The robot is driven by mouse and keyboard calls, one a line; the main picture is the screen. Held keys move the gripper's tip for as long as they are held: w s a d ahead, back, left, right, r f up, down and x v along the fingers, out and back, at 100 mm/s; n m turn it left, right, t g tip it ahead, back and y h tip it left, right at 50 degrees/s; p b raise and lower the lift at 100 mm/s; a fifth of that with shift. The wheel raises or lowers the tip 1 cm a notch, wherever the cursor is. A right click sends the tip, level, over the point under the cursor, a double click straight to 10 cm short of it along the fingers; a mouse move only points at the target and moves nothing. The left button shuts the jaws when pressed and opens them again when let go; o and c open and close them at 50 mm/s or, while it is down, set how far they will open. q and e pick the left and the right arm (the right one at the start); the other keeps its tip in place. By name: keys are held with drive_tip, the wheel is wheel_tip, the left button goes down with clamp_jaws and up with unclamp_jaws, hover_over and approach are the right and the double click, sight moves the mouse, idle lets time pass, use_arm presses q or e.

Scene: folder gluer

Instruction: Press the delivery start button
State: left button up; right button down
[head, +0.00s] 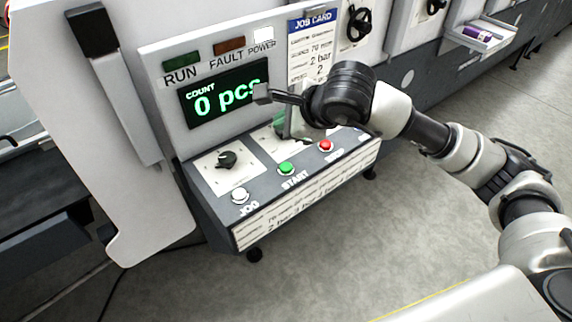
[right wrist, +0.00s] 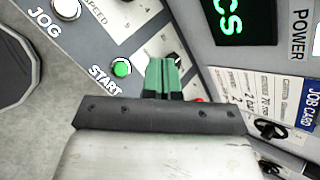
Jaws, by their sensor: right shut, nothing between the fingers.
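The green START button (head: 285,168) sits on the sloped grey control panel (head: 213,190), between the white JOG button (head: 239,196) and the red button (head: 325,145). My right gripper (head: 282,124) is over the back of the panel, above and behind START, pointing down. In the right wrist view its green fingers (right wrist: 163,75) are shut and empty. There the START button (right wrist: 121,68) shows just left of the fingertips, apart from them in the picture. The red button (right wrist: 198,99) is partly hidden behind the gripper. My left gripper is not in view.
A black dial (head: 227,159) stands on the panel behind JOG. The upright display (head: 225,98) behind the panel reads 0 pcs, with RUN, FAULT and POWER lamps above. A job card (head: 312,50) hangs at its right. The floor in front is clear.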

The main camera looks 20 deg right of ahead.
sight(285, 168)
wheel_tip(285, 168, down, 8)
drive_tip(key=b, duration=0.4)
drive_tip(key=shift+f+b, duration=0.35)
drive_tip(key=shift+b, duration=0.05)
idle(1.7)
drive_tip(key=shift+f+b, duration=0.45)
drive_tip(key=shift+b, duration=0.35)
